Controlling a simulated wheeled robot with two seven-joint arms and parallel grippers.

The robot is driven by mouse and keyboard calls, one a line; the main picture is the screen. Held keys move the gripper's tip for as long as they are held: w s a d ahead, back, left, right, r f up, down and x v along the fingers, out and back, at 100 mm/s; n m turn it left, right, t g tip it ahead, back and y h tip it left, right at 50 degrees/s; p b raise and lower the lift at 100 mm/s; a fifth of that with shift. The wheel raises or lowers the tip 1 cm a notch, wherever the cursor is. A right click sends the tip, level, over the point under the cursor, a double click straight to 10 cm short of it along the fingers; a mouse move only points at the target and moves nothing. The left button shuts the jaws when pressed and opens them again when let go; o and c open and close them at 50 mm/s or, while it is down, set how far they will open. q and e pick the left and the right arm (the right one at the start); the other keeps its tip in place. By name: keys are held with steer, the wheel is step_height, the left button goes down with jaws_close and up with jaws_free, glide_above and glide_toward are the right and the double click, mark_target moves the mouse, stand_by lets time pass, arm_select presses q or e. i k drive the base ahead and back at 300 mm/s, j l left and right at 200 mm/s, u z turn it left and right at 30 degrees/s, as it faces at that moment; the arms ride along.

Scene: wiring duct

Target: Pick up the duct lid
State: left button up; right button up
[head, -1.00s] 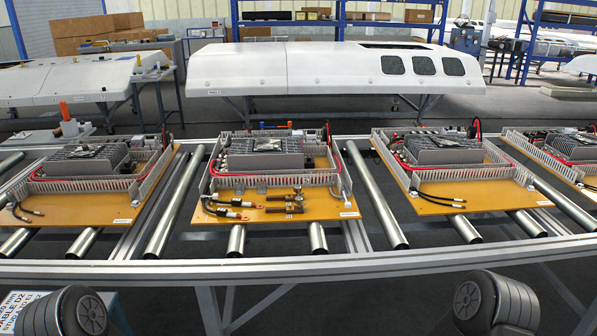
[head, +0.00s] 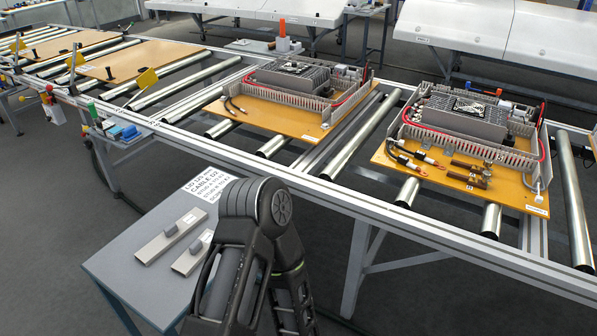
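Two grey duct lids lie side by side on a small grey side table (head: 125,262) at the lower left. The longer lid (head: 160,245) is on the left and has a raised grip block on top. The other lid (head: 186,264) looks shorter, has a similar block, and lies close to my black arm. My arm covers the table's right part. Neither of my grippers shows.
A roller conveyor with a metal frame (head: 330,200) runs behind the side table. It carries orange boards with wiring ducts and electronics, one board (head: 262,112) nearer the middle and one (head: 395,160) at right. Small tools and bins (head: 128,130) hang at the conveyor's left.

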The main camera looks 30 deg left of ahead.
mark_target(174, 233)
steer(key=u, duration=2)
steer(key=i+l, duration=0.1)
steer(key=l, duration=0.5)
steer(key=i+l, duration=0.1)
steer(key=l, duration=0.45)
steer(key=i+l, duration=0.1)
steer(key=l, duration=0.5)
steer(key=u, duration=1.4)
